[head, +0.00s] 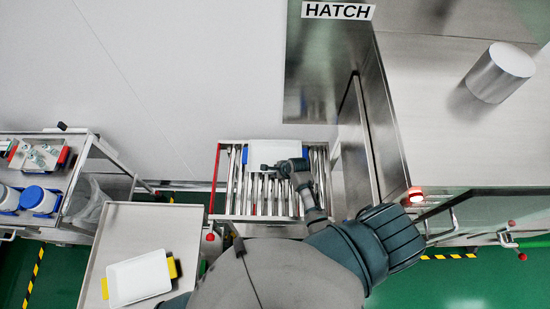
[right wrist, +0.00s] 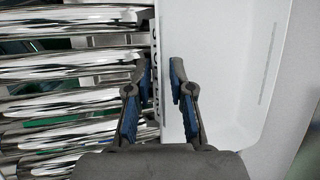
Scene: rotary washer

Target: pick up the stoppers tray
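A white tray with blue ends (head: 288,148) lies on a roller rack below the hatch; I cannot read whether it is the stoppers tray. My right gripper (head: 274,167) is over its near edge. In the right wrist view, the white tray (right wrist: 222,75) fills the right half, and its wall with dark markings runs between the two fingers of my right gripper (right wrist: 154,88). The fingers are apart, one on each side of that wall, and I see no clear contact. The tray looks empty where it shows. My left gripper is not in view.
The metal roller rack (head: 235,185) surrounds the tray. A steel hatch cabinet (head: 385,110) stands close on the right. On the left, a cart (head: 120,228) holds a white tray with yellow handles (head: 138,278); a shelf cart behind holds blue-and-white containers (head: 38,200).

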